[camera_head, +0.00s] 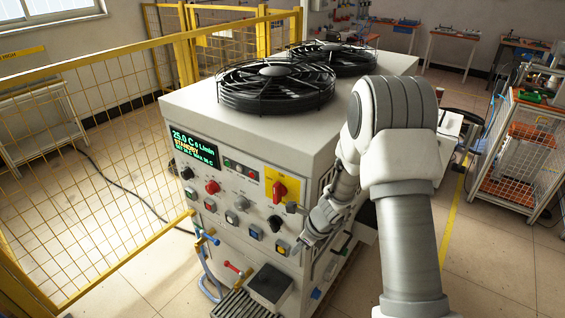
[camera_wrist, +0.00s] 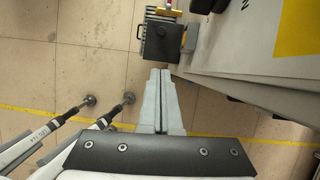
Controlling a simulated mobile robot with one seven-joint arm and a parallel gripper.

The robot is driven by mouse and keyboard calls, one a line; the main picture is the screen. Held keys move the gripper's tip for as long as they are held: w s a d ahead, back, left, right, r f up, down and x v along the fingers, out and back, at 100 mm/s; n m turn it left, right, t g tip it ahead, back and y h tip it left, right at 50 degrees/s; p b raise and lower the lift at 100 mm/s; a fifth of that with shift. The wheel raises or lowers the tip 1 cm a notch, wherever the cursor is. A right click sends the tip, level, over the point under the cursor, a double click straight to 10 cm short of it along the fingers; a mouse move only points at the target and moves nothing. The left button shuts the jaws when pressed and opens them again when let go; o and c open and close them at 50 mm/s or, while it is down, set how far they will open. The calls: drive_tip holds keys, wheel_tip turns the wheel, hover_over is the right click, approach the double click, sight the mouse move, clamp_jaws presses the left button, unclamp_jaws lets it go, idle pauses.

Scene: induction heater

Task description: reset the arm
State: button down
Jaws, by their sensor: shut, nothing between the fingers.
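My gripper (camera_head: 297,247) is at the lower right front corner of the induction heater (camera_head: 240,140), beside its control panel. In the wrist view my gripper (camera_wrist: 161,76) shows its two fingers pressed together with nothing between them. The heater is a white cabinet with two black fans on top. Its front has a lit green display (camera_head: 195,150) reading 25.0 C and STANDBY, several knobs and buttons, and a red rotary switch on a yellow plate (camera_head: 279,188). Whether the fingertips touch the panel is unclear in the head view.
A dark square box (camera_head: 270,284) juts out low on the heater front; it also shows in the wrist view (camera_wrist: 161,42). A yellow mesh fence (camera_head: 90,150) stands at the left. A wire cart (camera_head: 515,150) stands at the right. Open floor lies right of the heater.

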drive_tip(key=s+r+n, duration=0.2)
drive_tip(key=r+n, duration=0.2)
drive_tip(key=r, duration=0.3)
drive_tip(key=s+r+n+t, duration=0.1)
drive_tip(key=s+r+n, duration=0.25)
drive_tip(key=r, duration=0.45)
drive_tip(key=s+r+n, duration=0.1)
drive_tip(key=r+n, duration=0.4)
drive_tip(key=r, duration=0.2)
drive_tip(key=s+d+r+n+t+h, duration=0.1)
drive_tip(key=s+d+r+n+h, duration=0.1)
drive_tip(key=s+r+n, duration=0.3)
drive_tip(key=s+d+r+n+t+h, duration=0.1)
drive_tip(key=s+d+r+n, duration=0.4)
drive_tip(key=s, duration=0.8)
drive_tip(key=shift+s+r+n+h, duration=0.35)
drive_tip(key=shift+r+n+h, duration=0.2)
drive_tip(key=shift+n, duration=0.7)
